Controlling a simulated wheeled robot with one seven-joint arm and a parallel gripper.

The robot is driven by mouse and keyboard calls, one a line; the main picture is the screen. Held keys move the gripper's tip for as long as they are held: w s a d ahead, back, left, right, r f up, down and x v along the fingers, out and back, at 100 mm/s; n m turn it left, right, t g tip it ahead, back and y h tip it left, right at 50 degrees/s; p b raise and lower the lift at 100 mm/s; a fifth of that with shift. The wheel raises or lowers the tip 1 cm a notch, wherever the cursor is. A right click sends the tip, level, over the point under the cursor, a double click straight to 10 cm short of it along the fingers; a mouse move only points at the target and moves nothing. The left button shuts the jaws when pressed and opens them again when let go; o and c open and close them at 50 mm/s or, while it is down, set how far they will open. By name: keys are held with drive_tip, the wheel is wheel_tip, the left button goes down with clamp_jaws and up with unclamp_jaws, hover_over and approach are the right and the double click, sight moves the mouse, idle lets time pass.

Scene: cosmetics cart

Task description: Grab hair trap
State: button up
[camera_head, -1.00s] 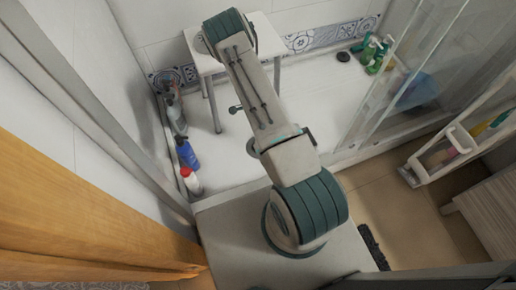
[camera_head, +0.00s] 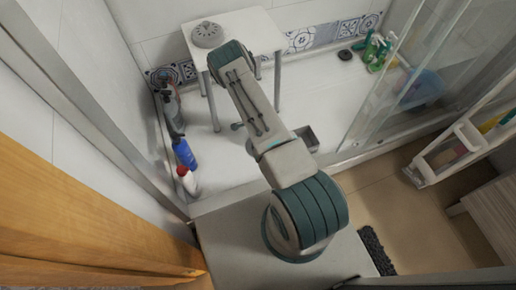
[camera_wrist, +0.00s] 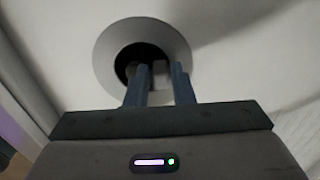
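A grey domed disc (camera_head: 207,33), which looks like the hair trap, sits on the white stool (camera_head: 262,36) at the back left in the head view. My gripper (camera_wrist: 161,68) shows in the wrist view with its two dark fingers apart, over a grey ring (camera_wrist: 108,52) with a dark round opening in a white surface. A small pale piece shows between the fingertips; I cannot tell whether they touch it or whether it belongs to the ring. In the head view my arm hides the fingers and the spot below them.
Bottles, including a blue one (camera_head: 184,153), line the left edge of the white shower floor (camera_head: 325,95). A black round object (camera_head: 345,54) and green bottles (camera_head: 377,50) are at the back right. A glass door (camera_head: 405,75) and a caddy (camera_head: 445,150) stand right.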

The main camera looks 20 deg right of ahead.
clamp_jaws()
